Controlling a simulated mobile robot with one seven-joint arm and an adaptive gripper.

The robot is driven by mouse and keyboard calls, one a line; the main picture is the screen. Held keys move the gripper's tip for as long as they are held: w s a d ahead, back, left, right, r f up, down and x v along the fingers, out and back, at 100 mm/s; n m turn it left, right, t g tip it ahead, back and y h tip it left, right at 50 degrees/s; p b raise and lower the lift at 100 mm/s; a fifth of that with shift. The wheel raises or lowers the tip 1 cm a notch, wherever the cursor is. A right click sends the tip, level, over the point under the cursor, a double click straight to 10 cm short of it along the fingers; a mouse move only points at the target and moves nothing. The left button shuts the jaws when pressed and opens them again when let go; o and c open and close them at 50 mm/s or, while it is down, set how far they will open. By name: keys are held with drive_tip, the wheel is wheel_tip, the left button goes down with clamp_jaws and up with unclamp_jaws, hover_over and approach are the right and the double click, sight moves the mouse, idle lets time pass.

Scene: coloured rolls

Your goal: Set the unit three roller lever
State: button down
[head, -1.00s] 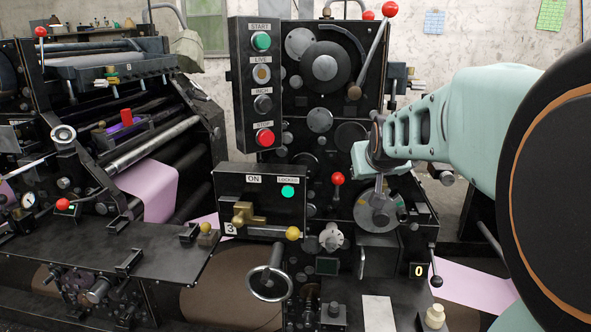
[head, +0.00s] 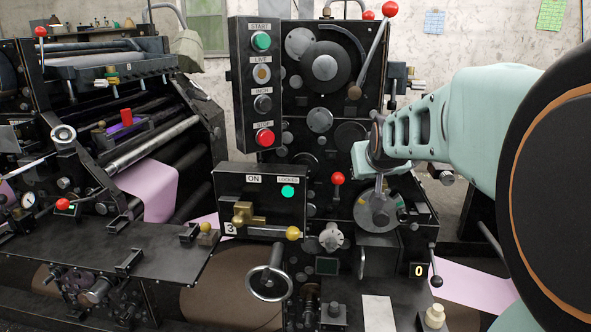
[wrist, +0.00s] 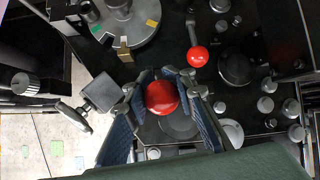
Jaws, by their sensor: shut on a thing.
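My gripper (head: 372,163) is in front of the middle machine, right of its centre. In the wrist view the two blue-padded fingers (wrist: 160,82) are shut on a red ball knob (wrist: 162,98), one pad on each side. In the head view the gripper hides this knob. A short lever stem (head: 378,185) shows below the gripper, above a grey disc (head: 378,212). The disc, with green and yellow marks, also shows at the top of the wrist view (wrist: 122,30). A number 3 plate (head: 230,228) is on the box at the left.
Another red-knobbed lever (head: 337,179) stands close left of my gripper. A long red-knobbed lever (head: 390,10) rises above it. The START/STOP panel (head: 264,85) and the ON/LOCKED box (head: 262,200) stick out at the left.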

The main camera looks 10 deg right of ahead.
drive_tip(key=shift+a+f, duration=0.15)
drive_tip(key=shift+f, duration=0.25)
drive_tip(key=c, duration=1.6)
unclamp_jaws()
drive_tip(key=shift+w, duration=0.1)
drive_tip(key=shift+r, duration=0.2)
wheel_tip(320, 180, up, 10)
